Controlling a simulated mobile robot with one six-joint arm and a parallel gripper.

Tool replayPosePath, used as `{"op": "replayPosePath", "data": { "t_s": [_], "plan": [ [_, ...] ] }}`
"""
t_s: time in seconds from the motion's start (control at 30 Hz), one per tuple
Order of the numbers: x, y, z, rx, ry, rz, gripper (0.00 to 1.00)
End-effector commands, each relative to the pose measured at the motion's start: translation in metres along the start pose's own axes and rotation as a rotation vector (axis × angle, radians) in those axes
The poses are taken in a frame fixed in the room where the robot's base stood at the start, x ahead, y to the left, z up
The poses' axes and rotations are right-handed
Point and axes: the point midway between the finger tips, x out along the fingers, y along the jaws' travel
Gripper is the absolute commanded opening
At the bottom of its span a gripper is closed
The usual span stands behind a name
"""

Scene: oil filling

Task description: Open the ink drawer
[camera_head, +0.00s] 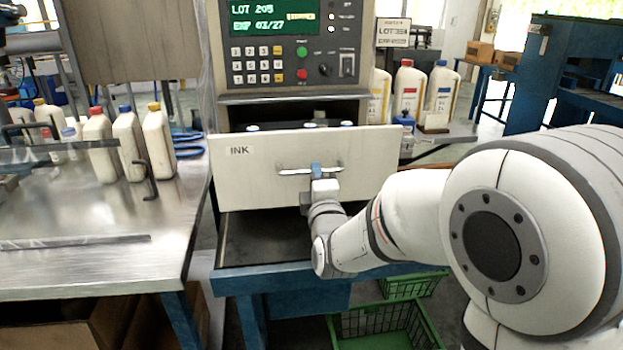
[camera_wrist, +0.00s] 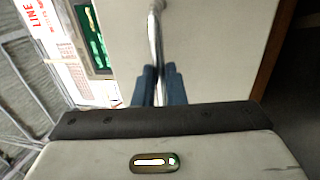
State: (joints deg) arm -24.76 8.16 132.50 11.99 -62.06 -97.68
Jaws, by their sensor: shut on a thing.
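The ink drawer (camera_head: 255,175) is a pale front panel labelled INK, set under the control panel of the machine. It stands out from the machine, with a dark gap and several round tops showing behind its upper edge. A metal bar handle (camera_head: 290,171) runs across its front. My gripper (camera_head: 316,171) is shut on the handle from the front. In the wrist view, the blue fingers of my gripper (camera_wrist: 159,85) close around the handle bar (camera_wrist: 155,45), with the drawer front (camera_wrist: 220,50) behind. The inside of the drawer is mostly hidden.
A metal table (camera_head: 90,225) with several white bottles stands at the left. More bottles (camera_head: 408,90) stand behind the drawer at the right. A green crate (camera_head: 385,325) sits on the floor below. A dark shelf (camera_head: 262,240) lies under the drawer.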

Motion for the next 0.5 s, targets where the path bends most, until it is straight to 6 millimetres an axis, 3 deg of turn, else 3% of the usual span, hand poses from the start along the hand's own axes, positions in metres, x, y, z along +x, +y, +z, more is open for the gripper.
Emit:
{"op": "replayPosePath", "data": {
  "t_s": [0.33, 0.37, 0.5],
  "plan": [
    [-0.0003, 0.0004, 0.0006, 0.003, -0.005, 0.0, 0.0],
    [-0.0003, 0.0003, 0.0005, 0.003, -0.005, 0.0, 0.11],
    [-0.0004, 0.0003, -0.0006, 0.003, -0.002, 0.0, 0.23]
  ]
}}
